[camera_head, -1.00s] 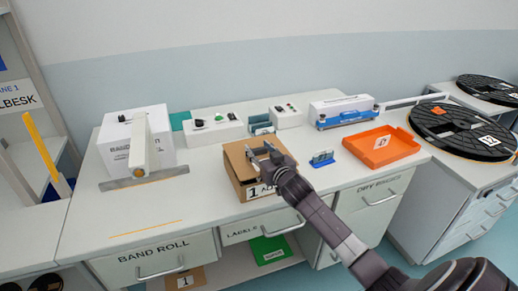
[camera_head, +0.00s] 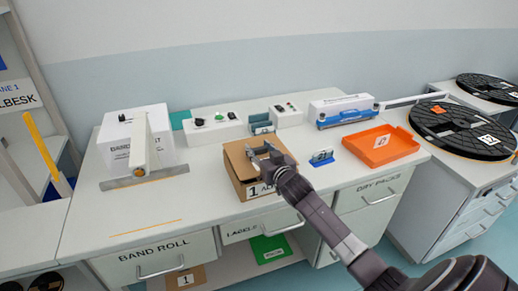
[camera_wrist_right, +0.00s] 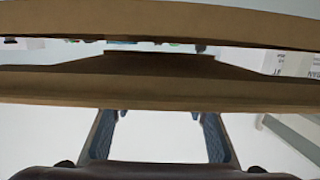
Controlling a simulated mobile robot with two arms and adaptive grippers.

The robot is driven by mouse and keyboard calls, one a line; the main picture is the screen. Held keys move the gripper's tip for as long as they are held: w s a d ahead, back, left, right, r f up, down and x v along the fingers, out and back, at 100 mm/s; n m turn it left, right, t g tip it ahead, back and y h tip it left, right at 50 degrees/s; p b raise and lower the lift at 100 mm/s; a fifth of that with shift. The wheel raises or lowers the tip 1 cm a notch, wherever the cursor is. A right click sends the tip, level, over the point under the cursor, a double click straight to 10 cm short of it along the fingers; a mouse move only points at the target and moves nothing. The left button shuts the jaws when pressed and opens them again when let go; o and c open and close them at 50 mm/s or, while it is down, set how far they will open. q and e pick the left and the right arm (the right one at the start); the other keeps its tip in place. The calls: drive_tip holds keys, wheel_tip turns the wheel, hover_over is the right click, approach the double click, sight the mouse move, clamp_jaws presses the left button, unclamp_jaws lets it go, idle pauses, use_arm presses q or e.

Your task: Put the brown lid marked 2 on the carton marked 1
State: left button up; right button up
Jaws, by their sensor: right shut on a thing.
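The brown carton marked 1 (camera_head: 258,191) stands on the bench near its front edge. A brown panel, seemingly the lid (camera_head: 237,157), lies at or just above its top. No 2 is readable on it, and I cannot tell whether it touches the carton. My right gripper (camera_head: 263,154) is over the carton's top, shut on this lid; the arm hides part of the carton. In the right wrist view a brown board (camera_wrist_right: 160,88) crosses just beyond the gripper's fingertips (camera_wrist_right: 160,116), with another brown edge above it. My left gripper is out of view.
An orange tray (camera_head: 380,146) and a small blue holder (camera_head: 321,158) stand right of the carton. A white box (camera_head: 118,143) and a bladed stand (camera_head: 144,183) are at the left. Control boxes (camera_head: 214,128) are behind. A brown piece marked 1 (camera_head: 186,279) lies on the shelf below.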

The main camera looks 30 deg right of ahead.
drive_tip(key=shift+f+b, duration=0.75)
drive_tip(key=shift+f, duration=0.4)
drive_tip(key=o, duration=1.2)
drive_tip(key=shift+s, duration=0.1)
drive_tip(key=v, duration=1.2)
